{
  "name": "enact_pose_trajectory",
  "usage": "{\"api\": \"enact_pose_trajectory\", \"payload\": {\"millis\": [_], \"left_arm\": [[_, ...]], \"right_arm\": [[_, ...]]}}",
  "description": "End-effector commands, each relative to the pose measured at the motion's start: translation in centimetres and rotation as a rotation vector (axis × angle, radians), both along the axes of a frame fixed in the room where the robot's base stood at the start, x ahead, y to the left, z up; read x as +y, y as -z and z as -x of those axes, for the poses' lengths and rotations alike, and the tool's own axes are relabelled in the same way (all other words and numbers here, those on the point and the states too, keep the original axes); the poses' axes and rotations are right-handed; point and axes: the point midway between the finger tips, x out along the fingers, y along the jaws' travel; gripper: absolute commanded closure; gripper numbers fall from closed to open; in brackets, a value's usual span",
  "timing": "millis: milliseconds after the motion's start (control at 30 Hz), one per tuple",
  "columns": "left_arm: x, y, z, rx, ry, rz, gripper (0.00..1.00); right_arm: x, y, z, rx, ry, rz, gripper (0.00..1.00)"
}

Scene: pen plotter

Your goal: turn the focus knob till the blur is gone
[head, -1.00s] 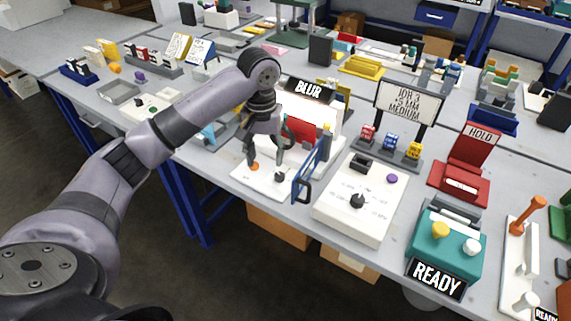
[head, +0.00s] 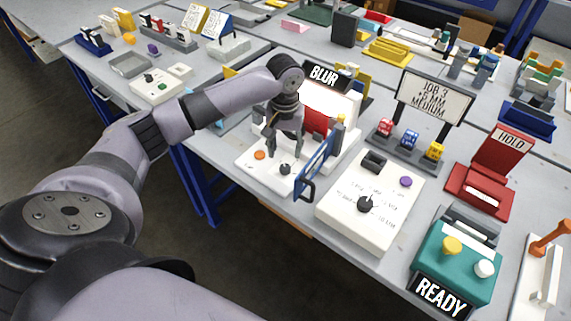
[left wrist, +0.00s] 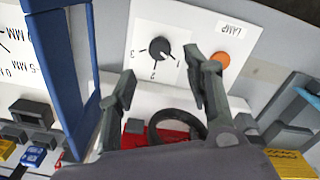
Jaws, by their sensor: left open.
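The BLUR sign (head: 324,76) stands lit above a white device with a bright screen (head: 325,104) and a red part (head: 316,122). On its white front plate are a black dial knob (head: 285,169) and an orange LAMP button (head: 260,155). In the left wrist view the dial knob (left wrist: 160,48) has marks 1, 2 and 3 around it. A dark ring (left wrist: 177,127) lies by the red part there; I cannot tell which is the focus knob. My left gripper (head: 287,150) is open and empty, pointing down just above the dial knob, its fingers (left wrist: 161,68) apart. My right gripper is not in view.
A blue upright plate with a handle (head: 316,165) stands close right of the dial knob. Beyond it are a white dial box (head: 375,215) and a teal READY machine (head: 455,262). The table's front edge runs close below the plate.

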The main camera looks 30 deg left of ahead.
Motion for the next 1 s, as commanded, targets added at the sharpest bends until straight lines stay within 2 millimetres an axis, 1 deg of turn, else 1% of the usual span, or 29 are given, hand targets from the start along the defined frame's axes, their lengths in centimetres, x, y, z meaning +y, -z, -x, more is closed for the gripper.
{"api": "enact_pose_trajectory", "payload": {"millis": [33, 200, 300, 400, 567, 800, 1000], "left_arm": [[0.0, 1.2, 0.1, 0.005, -0.001, 0.000, 0.54], [0.0, 4.5, 0.1, 0.004, 0.000, -0.001, 0.54], [0.0, 6.0, 0.1, 0.003, 0.001, 0.000, 0.54], [0.0, 7.0, 0.1, 0.002, 0.000, 0.000, 0.54], [0.0, 7.7, 0.0, 0.000, 0.001, -0.001, 0.54], [0.0, 7.7, 0.0, 0.000, 0.001, -0.001, 0.54], [0.0, 7.7, 0.0, 0.000, 0.001, 0.000, 0.67]], "right_arm": [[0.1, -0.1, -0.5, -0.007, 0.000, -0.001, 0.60], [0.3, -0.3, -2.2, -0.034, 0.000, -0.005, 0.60], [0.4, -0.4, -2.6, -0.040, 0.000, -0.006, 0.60], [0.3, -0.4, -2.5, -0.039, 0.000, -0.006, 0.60], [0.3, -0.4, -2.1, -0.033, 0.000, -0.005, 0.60], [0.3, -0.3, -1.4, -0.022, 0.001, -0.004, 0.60], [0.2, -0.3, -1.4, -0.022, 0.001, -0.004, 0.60]]}}
